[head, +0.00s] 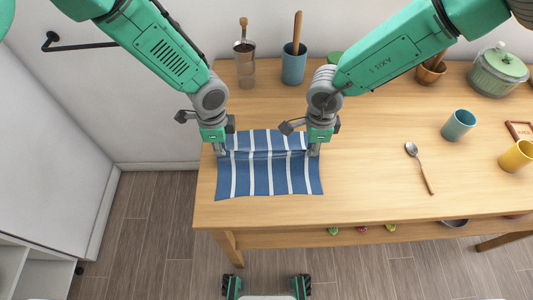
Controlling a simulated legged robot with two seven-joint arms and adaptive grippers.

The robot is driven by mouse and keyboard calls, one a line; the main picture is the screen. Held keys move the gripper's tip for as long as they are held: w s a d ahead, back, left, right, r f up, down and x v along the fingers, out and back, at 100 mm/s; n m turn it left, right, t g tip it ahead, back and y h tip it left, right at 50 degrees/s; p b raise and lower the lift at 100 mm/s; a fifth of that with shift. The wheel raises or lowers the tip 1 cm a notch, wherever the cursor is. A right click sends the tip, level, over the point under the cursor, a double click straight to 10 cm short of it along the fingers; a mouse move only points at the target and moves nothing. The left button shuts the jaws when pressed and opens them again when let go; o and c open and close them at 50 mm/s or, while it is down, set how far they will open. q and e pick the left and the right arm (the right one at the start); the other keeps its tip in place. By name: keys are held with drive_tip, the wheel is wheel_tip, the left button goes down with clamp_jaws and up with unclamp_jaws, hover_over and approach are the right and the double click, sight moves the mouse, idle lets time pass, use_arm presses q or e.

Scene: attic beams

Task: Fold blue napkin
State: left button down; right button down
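The blue napkin (268,178) with white stripes lies on the wooden table near its front left corner. A crease or raised edge runs across it between my two grippers, with a narrower strip of cloth behind that line. My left gripper (221,151) is at the napkin's left side and my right gripper (314,150) is at its right side, both at the height of the crease. Both point down and appear shut on the cloth; the fingertips are small and partly hidden.
The table (370,185) is clear just right of the napkin. Further right are a spoon (420,168), a teal cup (458,125) and a yellow cup (516,156). A glass jar (245,65), a blue utensil cup (294,66) and a lidded green pot (498,72) stand at the back.

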use_arm(q)
drive_tip(key=shift+r, duration=0.25)
use_arm(e)
drive_tip(key=shift+r, duration=0.25)
